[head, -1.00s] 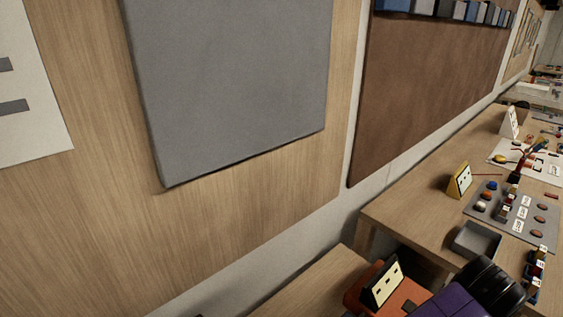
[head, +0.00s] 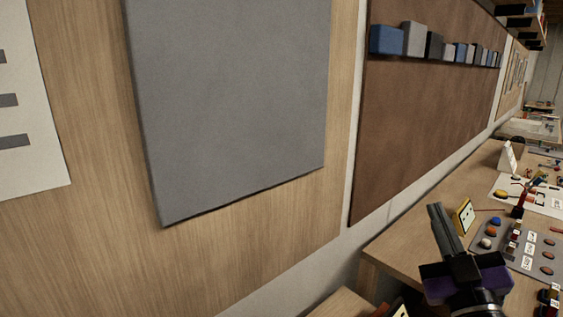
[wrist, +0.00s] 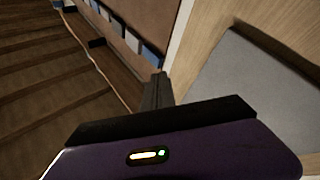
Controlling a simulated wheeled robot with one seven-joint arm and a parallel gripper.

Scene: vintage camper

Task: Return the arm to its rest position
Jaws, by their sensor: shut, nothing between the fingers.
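My gripper (head: 435,208) is at the lower right of the head view, raised in front of the wooden table, with its fingers pointing up. Its dark fingers are together and hold nothing. In the wrist view my gripper (wrist: 158,76) points toward the wall, with the fingers closed in the middle and the purple body below. My arm below the gripper runs out of the bottom of the head view.
The wooden table (head: 400,238) on the right bears a grey board (head: 520,262) with coloured pieces and a small yellow-framed card (head: 463,216). A grey wall panel (head: 235,100) and a brown panel (head: 420,120) with a row of blocks hang on the wall.

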